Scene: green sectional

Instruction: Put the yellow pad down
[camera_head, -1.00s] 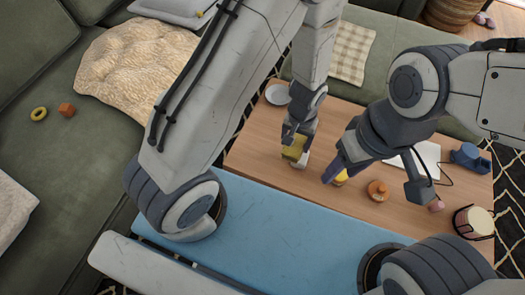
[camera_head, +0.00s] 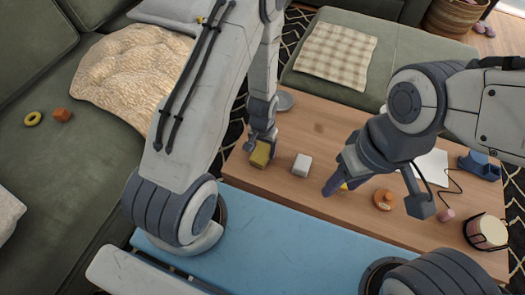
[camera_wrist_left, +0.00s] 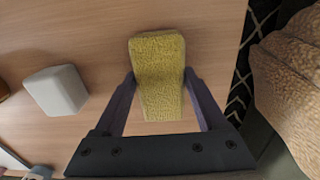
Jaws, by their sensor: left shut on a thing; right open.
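The yellow pad (camera_head: 261,154) is a fuzzy block between the fingers of my left gripper (camera_head: 262,146), over the left part of the wooden table (camera_head: 310,120). In the left wrist view, my left gripper (camera_wrist_left: 163,98) is shut on the pad (camera_wrist_left: 158,70), with a finger along each side. I cannot tell whether the pad touches the table. A white block (camera_head: 302,165) stands apart, just right of the pad; it also shows in the left wrist view (camera_wrist_left: 56,90). My right gripper (camera_head: 340,177) is open near a mostly hidden yellow thing (camera_head: 347,186).
An orange ring-shaped thing (camera_head: 384,199), a pink piece (camera_head: 446,215), a cream-topped drum-like container (camera_head: 486,232) and a blue object (camera_head: 480,166) are on the table's right. A grey plate (camera_head: 284,101) is at the far left. The table's back middle is clear.

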